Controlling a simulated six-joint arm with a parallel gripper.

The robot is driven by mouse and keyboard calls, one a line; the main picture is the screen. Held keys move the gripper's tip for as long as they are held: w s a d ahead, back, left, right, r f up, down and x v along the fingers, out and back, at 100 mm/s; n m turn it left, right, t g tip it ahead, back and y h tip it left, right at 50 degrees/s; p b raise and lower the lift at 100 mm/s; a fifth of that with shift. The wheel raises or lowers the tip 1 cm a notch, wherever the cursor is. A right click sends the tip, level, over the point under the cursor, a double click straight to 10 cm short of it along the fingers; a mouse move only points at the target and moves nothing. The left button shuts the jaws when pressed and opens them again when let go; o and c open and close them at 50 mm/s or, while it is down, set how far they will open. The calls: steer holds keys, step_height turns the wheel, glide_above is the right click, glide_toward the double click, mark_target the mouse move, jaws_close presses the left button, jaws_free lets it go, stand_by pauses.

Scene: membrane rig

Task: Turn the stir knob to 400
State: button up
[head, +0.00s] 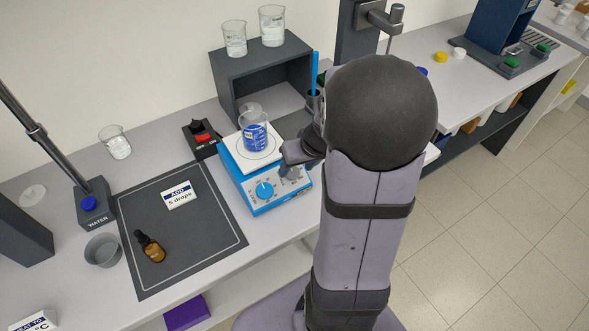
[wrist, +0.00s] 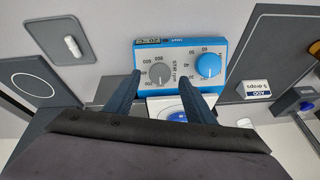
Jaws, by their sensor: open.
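The stirring hotplate (head: 262,203) is a blue box with a white top and two front knobs. The grey stir knob (wrist: 159,73) sits in a dial marked "STIR rpm". The blue knob (wrist: 208,65) is beside it. In the wrist view my gripper (wrist: 160,80) is open, with one dark finger on each side of the stir knob; I cannot tell whether they touch it. In the head view my gripper (head: 292,164) is over the knob's end of the panel and partly hides it. A beaker of blue liquid (head: 255,138) stands on the hotplate. The knob's pointer setting is unclear.
A red-switched box (head: 202,137) stands behind the hotplate. A dark mat (head: 215,236) to the left holds a brown dropper bottle (head: 150,246) and an "ADD 5 drops" card (head: 179,194). A grey shelf (head: 229,80) bears two beakers. Much of the mat is clear.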

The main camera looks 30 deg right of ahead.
mark_target(293, 173)
steer(key=shift+x, duration=1.65)
steer(key=c, duration=1.1)
steer(key=shift+o, duration=0.2)
